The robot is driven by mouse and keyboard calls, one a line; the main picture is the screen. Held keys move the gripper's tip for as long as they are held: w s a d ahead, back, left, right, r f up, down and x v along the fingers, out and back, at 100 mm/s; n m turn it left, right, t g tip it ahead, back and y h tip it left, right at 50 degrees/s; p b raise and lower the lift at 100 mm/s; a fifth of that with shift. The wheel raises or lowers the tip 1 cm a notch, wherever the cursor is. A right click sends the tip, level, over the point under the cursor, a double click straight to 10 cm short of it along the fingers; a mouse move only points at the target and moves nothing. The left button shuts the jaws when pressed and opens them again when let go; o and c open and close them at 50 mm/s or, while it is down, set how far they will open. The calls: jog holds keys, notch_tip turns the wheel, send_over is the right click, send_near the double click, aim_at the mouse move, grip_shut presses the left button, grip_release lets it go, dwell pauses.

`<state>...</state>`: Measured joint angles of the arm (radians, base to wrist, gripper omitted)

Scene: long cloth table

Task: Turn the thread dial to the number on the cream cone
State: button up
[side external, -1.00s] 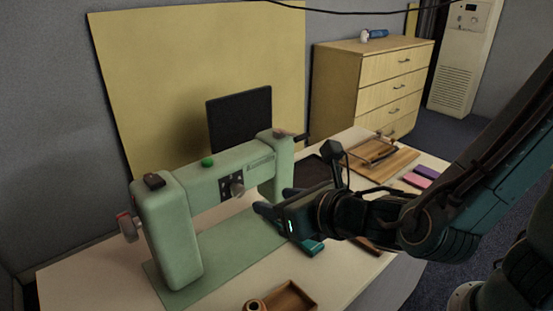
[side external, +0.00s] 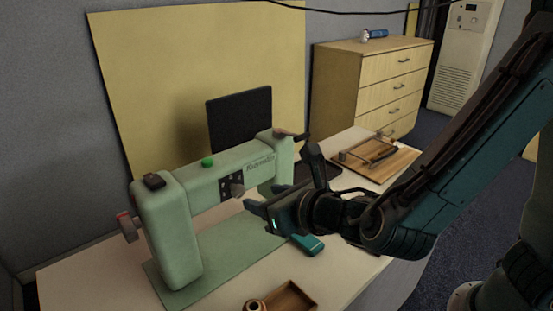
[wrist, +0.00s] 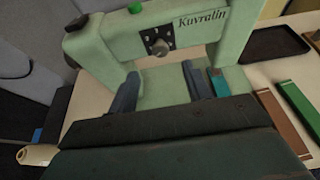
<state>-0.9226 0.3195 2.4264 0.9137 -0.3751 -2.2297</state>
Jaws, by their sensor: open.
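The pale green sewing machine (side external: 168,235) stands on its green base on the table. Its thread dial, a grey knob (side external: 237,188) on a dark plate with pale marks, is on the front of the arm. The dial also shows in the wrist view (wrist: 158,46), ahead of my fingers. My gripper (side external: 258,202) is open and empty, in front of and slightly below the dial, apart from it. Its two fingers (wrist: 160,88) show spread in the wrist view. A cream cone (wrist: 38,155) lies at the lower left there; no number on it is readable.
A wooden tray (side external: 290,299) is at the near table edge. A teal block (side external: 307,243) lies below my gripper. A dark tray (wrist: 272,42) and brown (wrist: 283,122) and green (wrist: 300,105) strips lie to the right. A green button (side external: 208,162) tops the machine.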

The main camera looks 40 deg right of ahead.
aim_at(240, 191)
jog(key=x, duration=0.9)
jog(key=shift+w+f, duration=0.1)
jog(key=shift+w, duration=0.05)
jog(key=c, duration=0.9)
